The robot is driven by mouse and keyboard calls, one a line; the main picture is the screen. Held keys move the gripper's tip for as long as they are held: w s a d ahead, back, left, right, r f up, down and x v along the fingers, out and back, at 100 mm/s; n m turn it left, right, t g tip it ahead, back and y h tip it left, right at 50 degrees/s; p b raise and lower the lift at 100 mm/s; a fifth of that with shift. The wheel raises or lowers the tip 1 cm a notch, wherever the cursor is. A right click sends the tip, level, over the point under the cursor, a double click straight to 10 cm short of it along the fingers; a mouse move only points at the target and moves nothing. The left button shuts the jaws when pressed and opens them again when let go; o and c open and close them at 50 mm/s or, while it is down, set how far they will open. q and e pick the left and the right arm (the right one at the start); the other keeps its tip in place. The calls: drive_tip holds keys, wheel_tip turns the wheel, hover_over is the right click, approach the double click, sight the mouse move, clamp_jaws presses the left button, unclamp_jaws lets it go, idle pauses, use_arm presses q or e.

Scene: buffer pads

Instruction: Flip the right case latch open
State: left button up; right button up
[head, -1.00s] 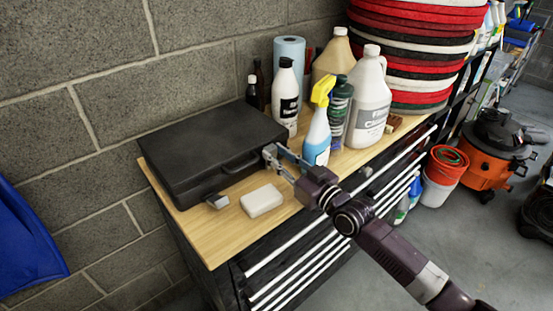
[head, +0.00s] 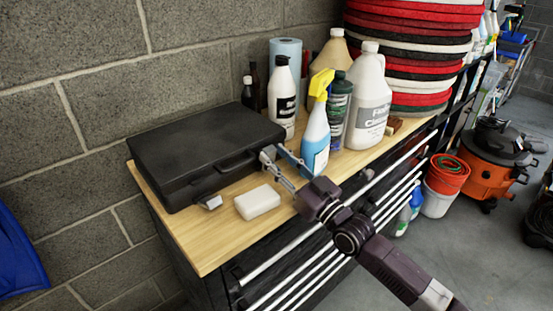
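A closed black case (head: 195,145) lies flat on the wooden top of a workbench, with its handle (head: 236,162) on the front side. The left latch (head: 211,202) is a small metal tab sticking out at the case's front left. My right gripper (head: 275,153) is at the front right of the case, at the right latch's place. Its two fingers look apart, with the tips close to or touching the case front. The right latch is mostly hidden by the fingers, and I cannot tell its state. My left gripper is not in view.
A white block (head: 257,202) lies in front of the case, left of my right gripper. A blue spray bottle with yellow head (head: 316,140) stands just behind the gripper. A white bottle (head: 283,100) and a large jug (head: 368,105) stand farther back. The wooden top (head: 205,245) is bare at front left.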

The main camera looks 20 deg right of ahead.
drive_tip(key=v, duration=1.2)
drive_tip(key=shift+f, duration=0.15)
idle(0.3)
